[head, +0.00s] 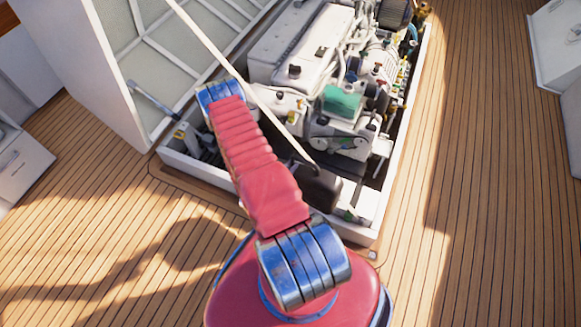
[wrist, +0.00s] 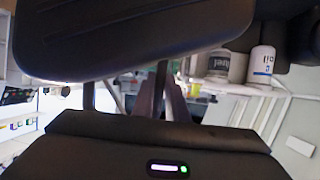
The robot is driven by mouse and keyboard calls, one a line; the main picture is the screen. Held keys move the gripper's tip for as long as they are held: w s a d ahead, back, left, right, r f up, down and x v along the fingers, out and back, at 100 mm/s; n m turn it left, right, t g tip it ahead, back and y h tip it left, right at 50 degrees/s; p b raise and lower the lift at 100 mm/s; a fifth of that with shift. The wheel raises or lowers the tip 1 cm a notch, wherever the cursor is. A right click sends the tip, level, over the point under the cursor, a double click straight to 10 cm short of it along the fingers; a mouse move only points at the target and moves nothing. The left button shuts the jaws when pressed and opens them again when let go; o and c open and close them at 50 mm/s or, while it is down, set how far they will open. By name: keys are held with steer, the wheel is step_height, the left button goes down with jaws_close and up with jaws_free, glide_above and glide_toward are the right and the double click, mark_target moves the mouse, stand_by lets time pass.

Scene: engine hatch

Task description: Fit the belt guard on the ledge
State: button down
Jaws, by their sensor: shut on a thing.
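In the wrist view a large black panel with rounded corners, which looks like the belt guard (wrist: 150,45), fills the top left. My gripper (wrist: 168,100) shows dark parts just below it and is shut on it; the contact itself is hard to make out. In the head view my arm reaches over the hatch, and a dark blocky shape (head: 320,188) shows just right of my red link, in front of the engine (head: 335,140). I cannot tell whether it is the guard or my gripper. I cannot pick out the ledge for certain.
The open hatch has a white rim (head: 398,150) around the engine. The raised hatch lid (head: 115,75) stands at left, and a thin pale pole (head: 225,70) slants across the opening. Two containers, including a white bottle (wrist: 262,65), show in the wrist view. Deck (head: 480,200) at right is clear.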

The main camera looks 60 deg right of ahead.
steer(key=shift+r, duration=0.1)
steer(key=w+a+r+n+t+y, duration=0.1)
steer(key=w+a+r+n+t, duration=0.25)
steer(key=w+r, duration=0.5)
steer(key=w+a+r+n+t+y, duration=0.1)
steer(key=w+a+r+n+t, duration=0.15)
steer(key=w+a+r, duration=0.6)
steer(key=w+a+r+n+t+y, duration=0.1)
steer(key=w+r+n+t+y, duration=0.2)
steer(key=w, duration=0.9)
steer(key=w+a+r+n+t+y, duration=0.1)
steer(key=a+r+n+y, duration=0.3)
steer(key=a+r, duration=0.9)
steer(key=w+a+r+n+t+y, duration=0.2)
steer(key=a+r+n+t+y, duration=0.1)
steer(key=a+r, duration=1)
steer(key=shift+w+a+r+n+y, duration=0.2)
steer(key=shift+a+n+y, duration=0.15)
steer(key=shift+n+y, duration=0.5)
steer(key=shift+s, duration=0.15)
